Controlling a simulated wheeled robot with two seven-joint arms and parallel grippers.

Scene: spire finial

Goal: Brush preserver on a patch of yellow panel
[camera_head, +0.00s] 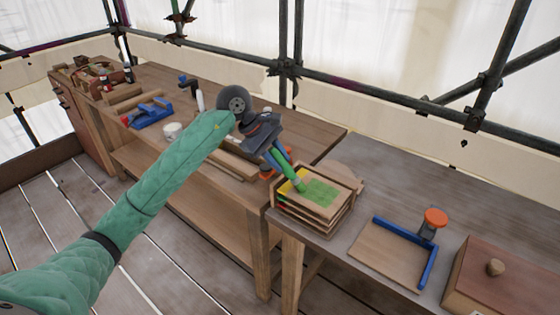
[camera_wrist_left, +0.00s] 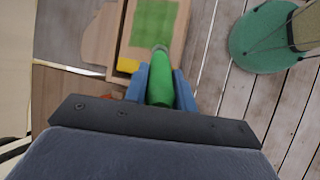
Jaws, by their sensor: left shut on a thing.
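My left gripper (camera_head: 272,148) is shut on a green brush-like tool (camera_head: 285,168), which slants down to the right. In the left wrist view the tool (camera_wrist_left: 160,85) sits between the blue fingers (camera_wrist_left: 160,88), and its greyish tip reaches the near edge of a green patch. The green patch (camera_head: 322,192) lies on the top wooden panel of a small stack (camera_head: 312,222); it also shows in the left wrist view (camera_wrist_left: 155,22). A small yellow area (camera_head: 286,188) shows at the panel's left side and in the left wrist view (camera_wrist_left: 127,65). I cannot tell whether the tip touches the panel.
To the right, a wooden board with a blue edge frame (camera_head: 405,246) and an orange-topped clamp (camera_head: 435,217) lie on the grey table. A wooden box with a knob (camera_head: 505,280) is farther right. Several tools and wood pieces crowd the bench at left.

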